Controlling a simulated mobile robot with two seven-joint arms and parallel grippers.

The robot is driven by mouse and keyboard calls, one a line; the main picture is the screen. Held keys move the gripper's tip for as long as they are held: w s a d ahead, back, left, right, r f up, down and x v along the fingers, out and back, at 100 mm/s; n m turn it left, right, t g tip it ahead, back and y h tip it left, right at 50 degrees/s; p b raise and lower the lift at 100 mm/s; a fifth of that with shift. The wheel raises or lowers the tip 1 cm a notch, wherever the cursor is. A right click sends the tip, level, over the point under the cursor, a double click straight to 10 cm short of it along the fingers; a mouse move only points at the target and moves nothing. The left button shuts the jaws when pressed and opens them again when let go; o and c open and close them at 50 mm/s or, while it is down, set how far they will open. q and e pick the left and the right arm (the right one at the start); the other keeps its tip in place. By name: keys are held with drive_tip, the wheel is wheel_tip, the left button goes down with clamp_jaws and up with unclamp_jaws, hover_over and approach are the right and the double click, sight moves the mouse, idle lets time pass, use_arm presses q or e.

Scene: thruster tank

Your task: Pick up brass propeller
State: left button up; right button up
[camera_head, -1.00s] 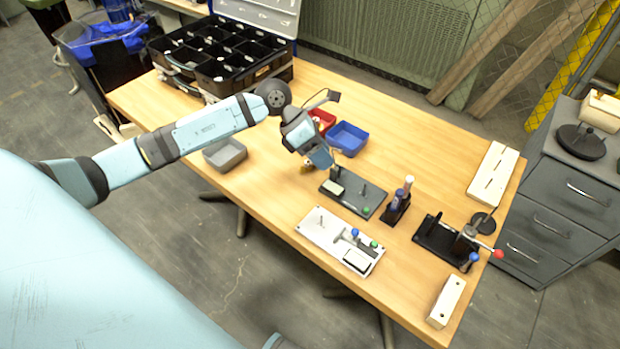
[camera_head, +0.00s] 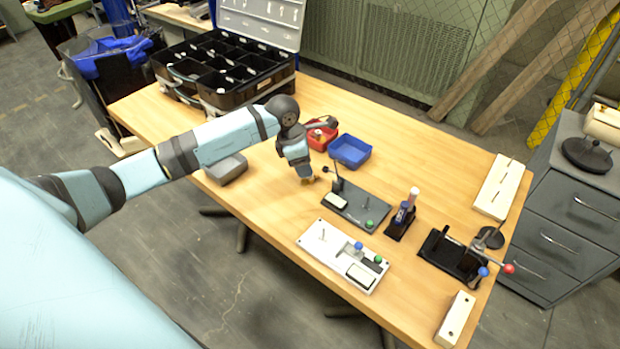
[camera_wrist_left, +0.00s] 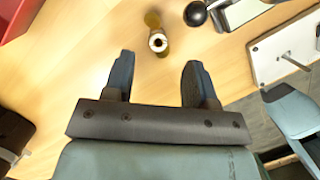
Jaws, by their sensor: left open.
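The brass propeller (camera_wrist_left: 159,42) shows in the left wrist view as a small brass piece with a pale round hub, on the wooden table just beyond my fingertips. My left gripper (camera_wrist_left: 158,72) is open, its two dark fingers apart with nothing between them. The propeller sits ahead of the gap, not between the fingers. In the head view my left gripper (camera_head: 305,177) points down at the table, left of the black fixture plate (camera_head: 352,208), and mostly hides the propeller.
A lever with a black ball knob (camera_wrist_left: 195,13) stands close to the propeller. A red bin (camera_head: 322,136) and a blue bin (camera_head: 350,150) lie behind the gripper, a grey bin (camera_head: 226,168) to its left. A white fixture plate (camera_head: 318,238) is in front. Bare wood lies between.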

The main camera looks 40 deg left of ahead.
sight(312, 179)
use_arm(q)
drive_tip(key=x, duration=0.4)
drive_tip(key=shift+w+f, duration=0.15)
drive_tip(key=shift+w, duration=0.1)
drive_tip(key=shift+c, duration=0.5)
clamp_jaws()
wheel_tip(312, 179, up, 20)
drive_tip(key=shift+p, duration=0.4)
drive_tip(key=shift+d, duration=0.15)
